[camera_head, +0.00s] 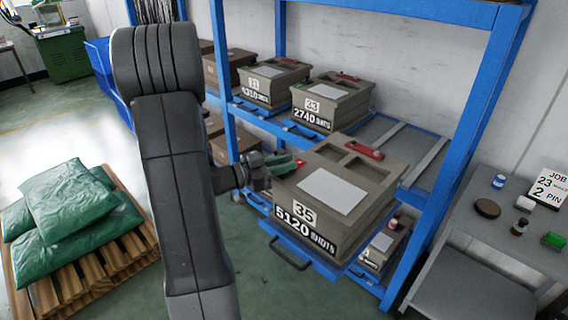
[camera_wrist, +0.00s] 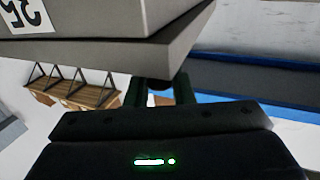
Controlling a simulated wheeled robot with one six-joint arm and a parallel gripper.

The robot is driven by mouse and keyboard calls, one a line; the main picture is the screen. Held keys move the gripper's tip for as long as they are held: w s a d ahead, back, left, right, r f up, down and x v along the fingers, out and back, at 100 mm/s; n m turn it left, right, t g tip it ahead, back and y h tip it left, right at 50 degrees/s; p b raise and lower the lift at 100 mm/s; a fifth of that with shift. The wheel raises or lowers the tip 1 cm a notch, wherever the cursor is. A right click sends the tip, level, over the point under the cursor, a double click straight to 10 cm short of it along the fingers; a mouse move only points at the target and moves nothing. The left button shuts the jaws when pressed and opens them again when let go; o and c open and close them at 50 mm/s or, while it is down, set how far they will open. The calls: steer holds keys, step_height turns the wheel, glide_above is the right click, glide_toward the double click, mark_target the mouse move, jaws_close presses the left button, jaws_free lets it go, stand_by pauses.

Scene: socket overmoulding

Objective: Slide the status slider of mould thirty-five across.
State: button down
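Mould 35 (camera_head: 343,185), a large grey-brown block marked "35" and "5120 SHOTS", sits on a pulled-out blue shelf tray (camera_head: 310,258). A red piece (camera_head: 363,151) lies on its top toward the back; I cannot tell whether it is the status slider. My gripper (camera_head: 285,165) has green fingers at the mould's upper left side, with a small red bit by the tips. In the wrist view, the mould's underside and edge (camera_wrist: 150,50) cover the fingertips. The fingers (camera_wrist: 160,92) stand slightly apart with something dark between them; whether they grip it is unclear.
Moulds 31 (camera_head: 270,80) and 33 (camera_head: 331,101) stand on the blue rack (camera_head: 464,110) behind. A smaller mould (camera_head: 381,246) sits below right. A grey bench (camera_head: 490,225) with small items is at right, green sacks (camera_head: 70,210) on a pallet at left.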

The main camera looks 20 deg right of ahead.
steer(key=shift+w+d+p, duration=0.1)
steer(key=shift+w+d, duration=0.25)
steer(key=shift+d, duration=0.5)
steer(key=shift+w+d+p, duration=0.15)
steer(key=shift+w+d, duration=0.2)
steer(key=shift+d, duration=0.5)
steer(key=shift+w+d+p, duration=0.1)
steer(key=shift+w+d, duration=0.25)
steer(key=shift+d, duration=0.5)
steer(key=c, duration=1.3)
jaws_free()
steer(key=shift+c, duration=0.2)
steer(key=shift+a, duration=0.15)
steer(key=a+b, duration=0.2)
steer(key=a, duration=1.1)
steer(key=shift+a, duration=0.25)
